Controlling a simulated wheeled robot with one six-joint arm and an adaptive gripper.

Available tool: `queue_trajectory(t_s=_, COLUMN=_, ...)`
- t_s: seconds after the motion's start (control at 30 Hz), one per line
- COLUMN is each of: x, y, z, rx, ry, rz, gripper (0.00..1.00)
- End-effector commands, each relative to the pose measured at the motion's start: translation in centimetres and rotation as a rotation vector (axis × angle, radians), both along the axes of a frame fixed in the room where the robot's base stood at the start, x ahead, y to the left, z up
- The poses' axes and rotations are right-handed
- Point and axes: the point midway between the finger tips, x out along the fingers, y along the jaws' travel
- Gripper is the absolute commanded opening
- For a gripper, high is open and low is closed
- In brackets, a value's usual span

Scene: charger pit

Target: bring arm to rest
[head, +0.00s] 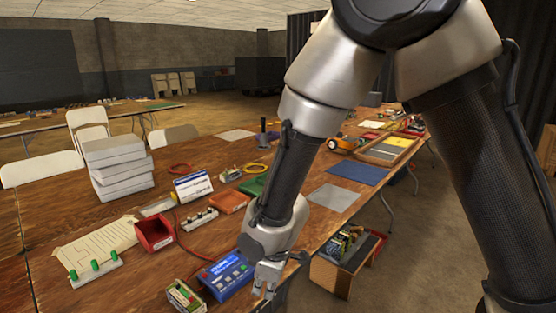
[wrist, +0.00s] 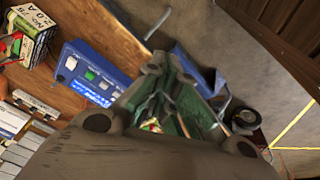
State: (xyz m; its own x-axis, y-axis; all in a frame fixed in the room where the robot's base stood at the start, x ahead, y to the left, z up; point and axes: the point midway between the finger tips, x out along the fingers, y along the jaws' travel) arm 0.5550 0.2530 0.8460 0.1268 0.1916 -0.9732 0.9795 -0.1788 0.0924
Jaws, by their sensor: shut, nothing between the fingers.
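My arm reaches down from the top of the head view, bent at the elbow. My gripper (head: 267,279) hangs at the table's near edge, just right of a blue charger box (head: 227,273). In the wrist view my gripper (wrist: 178,95) is shut and empty, with its fingers over the table edge and the floor. The blue charger box (wrist: 98,72) lies beside the fingers, apart from them in that view. In the head view my gripper partly hides the table edge behind it.
A small battery pack (head: 185,296) lies left of the charger. A red bin (head: 154,233), white stacked boxes (head: 117,165) and a small sign (head: 193,186) stand on the wooden table. A crate (head: 343,255) of parts stands right of my gripper. Open floor (head: 420,250) lies to the right.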

Motion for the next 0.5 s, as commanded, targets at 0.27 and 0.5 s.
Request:
queue_trajectory(t_s=0.27, x=-0.2, y=-14.6, z=10.1, rx=-0.126, ry=0.140, rz=-0.473, gripper=0.00)
queue_trajectory(t_s=0.5, x=-3.9, y=-27.9, z=19.0, rx=-0.096, ry=0.183, rz=-0.906, gripper=0.00)
